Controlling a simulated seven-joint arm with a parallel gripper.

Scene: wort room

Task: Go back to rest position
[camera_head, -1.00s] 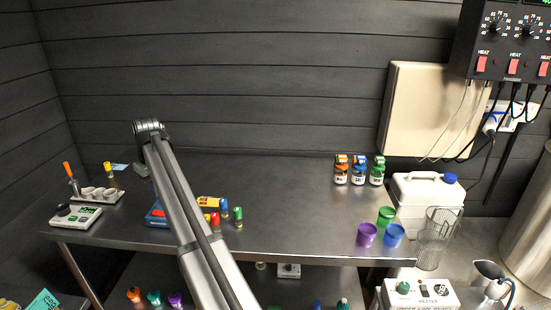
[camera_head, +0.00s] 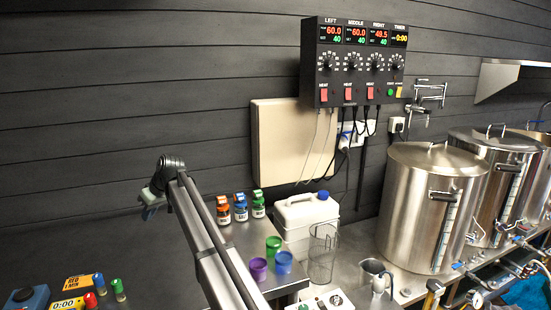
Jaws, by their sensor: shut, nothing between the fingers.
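My gripper (camera_head: 151,204) hangs at the far end of my raised arm, left of the middle of the picture. It is small in view and seen from the side. It is shut and empty, in front of the dark wall and left of the three small jars. No object hangs from it. My arm runs from the lower middle up to the wrist and covers part of the steel table.
Three capped jars (camera_head: 239,207), a white jug (camera_head: 306,221), a purple cup (camera_head: 258,269), a green cup (camera_head: 273,246) and a blue cup (camera_head: 283,263) stand on the table. A control box (camera_head: 361,64) hangs above.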

